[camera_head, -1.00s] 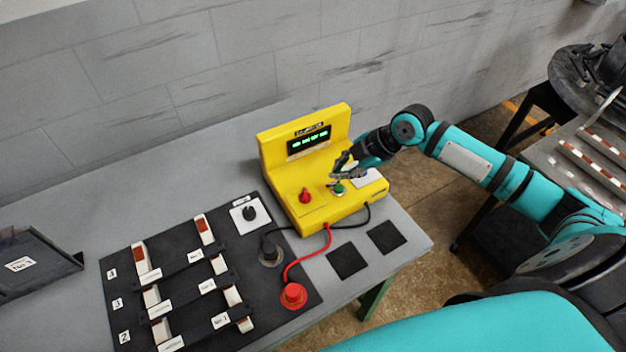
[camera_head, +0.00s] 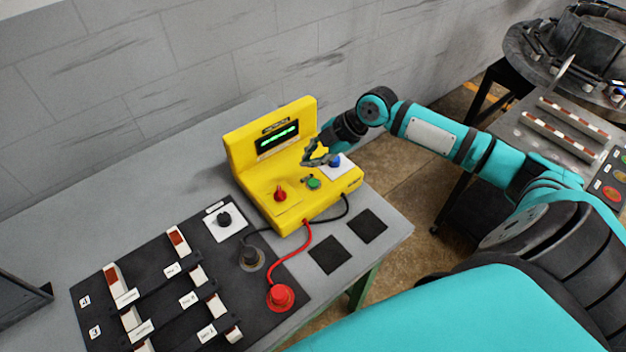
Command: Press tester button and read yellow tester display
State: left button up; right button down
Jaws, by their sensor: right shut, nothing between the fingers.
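The yellow tester (camera_head: 250,170) stands on the grey table against the wall. Its dark display (camera_head: 278,139) shows lit green characters, too small to read. On its sloped front are a red knob (camera_head: 280,194), a green button (camera_head: 313,183) and a blue button (camera_head: 335,162) on a white plate. My right gripper (camera_head: 308,162) is shut and empty, just above and behind the green button, apart from it in the picture. Exact height over the panel is hard to tell. My left gripper is not in view.
A black board (camera_head: 185,268) with several white-and-red pieces lies left of the tester. A red plug (camera_head: 281,297) and a black plug (camera_head: 250,255) connect by cables to the tester. Two black squares (camera_head: 329,254) lie at the table's right. Another bench (camera_head: 545,150) stands at right.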

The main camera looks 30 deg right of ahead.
jog(key=b, duration=0.3)
send_over(312, 185)
notch_tip(312, 185, down, 5)
jog(key=shift+w+f, duration=0.15)
jog(key=shift+f, duration=0.05)
jog(key=shift+f+b, duration=0.4)
dwell(0.6)
jog(key=shift+f, duration=0.4)
